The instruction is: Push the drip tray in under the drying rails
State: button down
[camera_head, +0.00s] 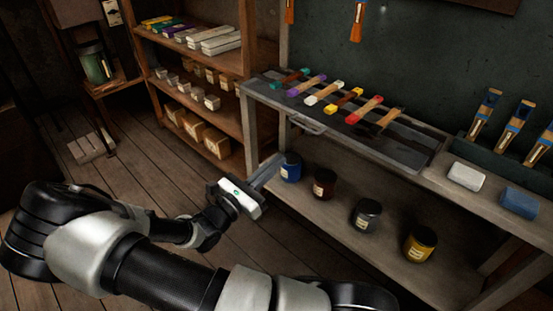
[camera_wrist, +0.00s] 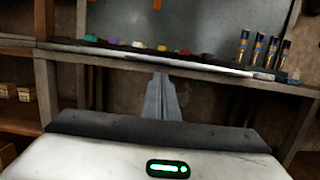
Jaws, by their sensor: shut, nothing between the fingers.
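The drip tray (camera_head: 413,151) is a dark, flat tray on the bench top, with a grey bar handle (camera_head: 308,125) at its front left. In the wrist view the tray's long front edge (camera_wrist: 150,60) crosses the picture as a thin pale line. My gripper (camera_head: 276,164) is shut and empty, in front of the bench and below the handle in the picture; its fingers also show in the wrist view (camera_wrist: 161,92).
Several jars, including a blue one (camera_head: 290,167) and a yellow one (camera_head: 420,245), stand on the lower shelf. A white block (camera_head: 466,176) and a blue block (camera_head: 519,203) lie on the bench right of the tray. A shelf unit (camera_head: 205,60) stands at left.

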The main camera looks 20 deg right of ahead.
jog(key=b+x, duration=0.2)
jog(key=x, duration=0.9)
jog(key=shift+d, duration=0.35)
jog(key=shift+w+f, duration=0.1)
jog(key=shift+f+p+x, duration=0.15)
jog(key=shift+p+x, duration=0.1)
jog(key=shift+x, duration=0.55)
jog(key=shift+f+p+x, duration=0.2)
jog(key=shift+p+x, duration=0.05)
jog(key=shift+x, duration=0.55)
jog(key=shift+d+r, duration=0.1)
jog(key=shift+r, duration=0.05)
jog(key=p+v, duration=0.2)
jog(key=v, duration=1.2)
jog(key=shift+a+p, duration=0.25)
jog(key=shift+p, duration=0.05)
